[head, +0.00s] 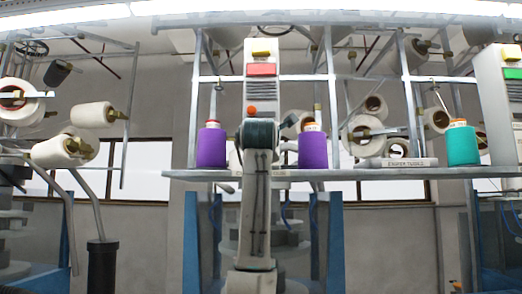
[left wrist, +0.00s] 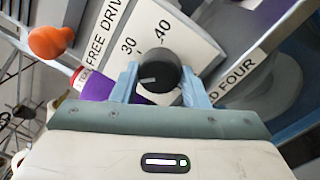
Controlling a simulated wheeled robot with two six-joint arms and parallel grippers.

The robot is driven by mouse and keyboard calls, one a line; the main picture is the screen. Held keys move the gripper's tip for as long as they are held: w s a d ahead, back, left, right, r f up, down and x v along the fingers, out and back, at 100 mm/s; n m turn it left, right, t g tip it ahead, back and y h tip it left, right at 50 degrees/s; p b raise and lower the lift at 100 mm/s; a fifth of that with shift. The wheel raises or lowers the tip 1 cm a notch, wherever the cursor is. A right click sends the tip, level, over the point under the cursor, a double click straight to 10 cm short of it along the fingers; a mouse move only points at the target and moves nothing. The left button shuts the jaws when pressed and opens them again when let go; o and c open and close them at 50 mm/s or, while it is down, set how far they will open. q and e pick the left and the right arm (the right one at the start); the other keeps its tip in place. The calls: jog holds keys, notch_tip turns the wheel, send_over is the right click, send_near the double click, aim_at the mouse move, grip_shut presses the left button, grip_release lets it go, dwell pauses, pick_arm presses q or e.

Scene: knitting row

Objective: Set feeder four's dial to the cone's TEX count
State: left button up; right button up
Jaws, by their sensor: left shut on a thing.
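In the left wrist view my left gripper (left wrist: 159,88) has its two pale blue fingers closed on the sides of a round black dial (left wrist: 160,66). A short white mark on the dial points left in the picture. The white panel (left wrist: 188,42) beside it reads 30 and 40, and a plate reads "D FOUR" (left wrist: 240,75), partly cut off. A purple cone (left wrist: 100,86) stands left of the finger, with a label (left wrist: 80,78) starting "TEX"; its number is not readable. In the head view my arm rises in front of the feeder unit (head: 261,57), hiding the dial and fingers. My right gripper is not in view.
An orange ball-shaped knob (left wrist: 52,41) is close to the panel. In the head view purple cones (head: 212,147) (head: 312,150) and a teal cone (head: 463,145) stand on the shelf (head: 350,174).

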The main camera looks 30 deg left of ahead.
pick_arm(q)
jog(key=n, duration=0.3)
jog(key=shift+f, duration=0.1)
dwell(0.4)
jog(key=o, duration=1)
jog(key=shift+c, duration=0.2)
